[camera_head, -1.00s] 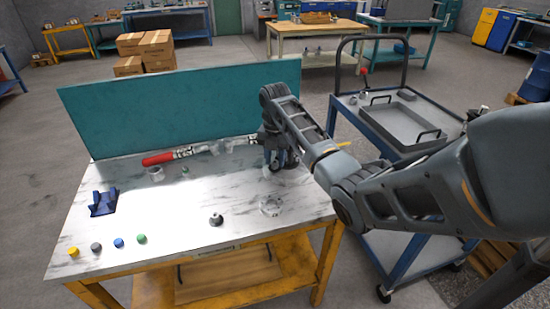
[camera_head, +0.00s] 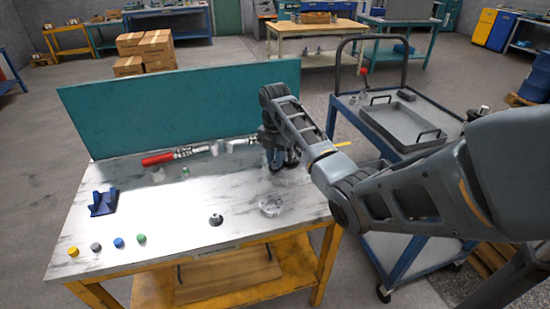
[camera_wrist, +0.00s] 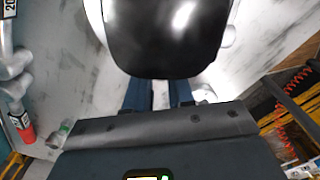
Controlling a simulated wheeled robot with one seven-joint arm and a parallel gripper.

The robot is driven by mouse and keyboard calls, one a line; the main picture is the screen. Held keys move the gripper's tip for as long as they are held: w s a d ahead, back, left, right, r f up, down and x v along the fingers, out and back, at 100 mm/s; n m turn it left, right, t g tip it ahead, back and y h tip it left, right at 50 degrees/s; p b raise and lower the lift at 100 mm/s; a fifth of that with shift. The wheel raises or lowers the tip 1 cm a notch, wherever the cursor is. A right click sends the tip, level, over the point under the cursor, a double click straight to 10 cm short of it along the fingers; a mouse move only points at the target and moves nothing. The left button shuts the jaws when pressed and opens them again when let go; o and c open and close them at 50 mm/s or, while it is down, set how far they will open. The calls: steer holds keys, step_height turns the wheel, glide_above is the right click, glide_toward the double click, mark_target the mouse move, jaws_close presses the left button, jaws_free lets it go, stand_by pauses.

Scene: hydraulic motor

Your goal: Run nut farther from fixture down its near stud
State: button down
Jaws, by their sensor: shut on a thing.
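My gripper (camera_head: 273,165) points down near the back right of the marble-topped table, close beside a dark upright part there. In the wrist view, a large dark, rounded, glossy body (camera_wrist: 165,38) fills the top middle. The two blue fingers (camera_wrist: 160,94) run in under its edge, and it hides their tips. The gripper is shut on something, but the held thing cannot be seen. The nuts and studs cannot be made out in either view. A blue fixture (camera_head: 103,202) sits at the table's left side.
A red-handled tool (camera_head: 160,159) lies along the teal back panel (camera_head: 180,110). A clear round piece (camera_head: 270,206) and a small grey knob-like part (camera_head: 216,219) sit near the front. Several coloured caps (camera_head: 118,242) stand front left. A trolley with a grey tray (camera_head: 405,125) is at right.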

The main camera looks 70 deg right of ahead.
steer(key=c, duration=1.2)
jaws_free()
steer(key=shift+r, duration=1.8)
steer(key=o, duration=0.6)
steer(key=shift+c, duration=0.2)
steer(key=shift+r, duration=2.95)
